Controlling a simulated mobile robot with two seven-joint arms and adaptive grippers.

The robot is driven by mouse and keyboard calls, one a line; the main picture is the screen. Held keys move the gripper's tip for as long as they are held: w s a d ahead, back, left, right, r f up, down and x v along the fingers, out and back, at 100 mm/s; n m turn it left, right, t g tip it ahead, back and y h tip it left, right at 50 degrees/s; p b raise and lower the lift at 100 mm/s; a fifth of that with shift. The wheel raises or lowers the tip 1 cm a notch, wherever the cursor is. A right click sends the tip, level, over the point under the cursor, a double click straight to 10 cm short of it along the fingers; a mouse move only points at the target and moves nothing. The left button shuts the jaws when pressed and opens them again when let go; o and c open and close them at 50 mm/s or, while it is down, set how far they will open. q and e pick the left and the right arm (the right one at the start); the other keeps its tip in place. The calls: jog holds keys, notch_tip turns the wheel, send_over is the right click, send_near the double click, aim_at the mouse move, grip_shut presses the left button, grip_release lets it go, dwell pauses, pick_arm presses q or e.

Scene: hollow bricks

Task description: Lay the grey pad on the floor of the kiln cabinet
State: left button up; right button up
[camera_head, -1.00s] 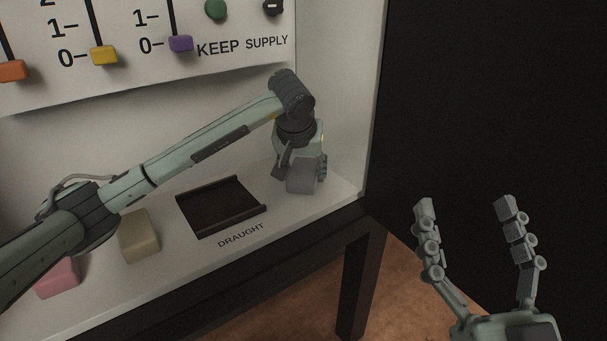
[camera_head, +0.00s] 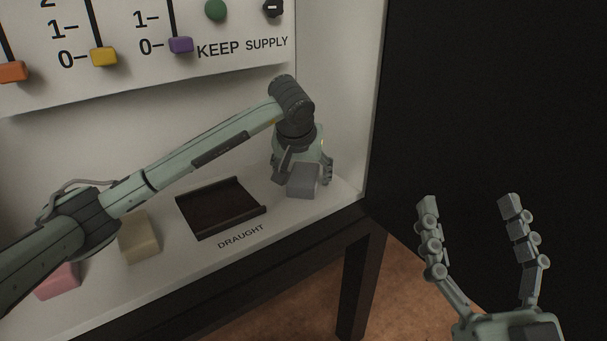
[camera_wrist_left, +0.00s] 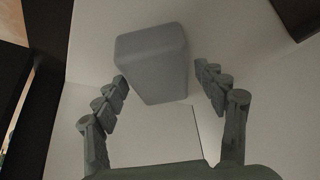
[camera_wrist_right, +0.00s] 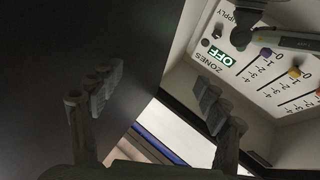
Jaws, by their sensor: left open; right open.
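The grey pad (camera_head: 303,180) is a rounded block on the right part of the white cabinet floor (camera_head: 290,222). My left gripper (camera_head: 301,172) points down over it, fingers spread. In the left wrist view the grey pad (camera_wrist_left: 154,62) lies between and just beyond the tips of my open left gripper (camera_wrist_left: 160,82); I cannot tell whether a fingertip touches it. My right gripper (camera_head: 468,203) is open and empty, in front of the dark panel at the right. The right wrist view also shows it (camera_wrist_right: 155,80) open with nothing between its fingers.
A dark recessed tray marked DRAUGHT (camera_head: 220,207) lies left of the pad. A beige block (camera_head: 139,238) and a pink block (camera_head: 58,281) stand further left. The panel with sliders (camera_head: 150,40) is behind. A dark upright panel (camera_head: 480,110) bounds the right.

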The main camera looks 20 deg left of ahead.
pick_arm(q)
jog(key=p+v, duration=0.1)
jog(key=v, duration=1.1)
pick_arm(e)
jog(key=f, duration=0.1)
jog(key=f+g, duration=0.1)
jog(key=w+f+g, duration=0.1)
jog(key=shift+a+f, duration=0.1)
jog(key=shift+a, duration=0.25)
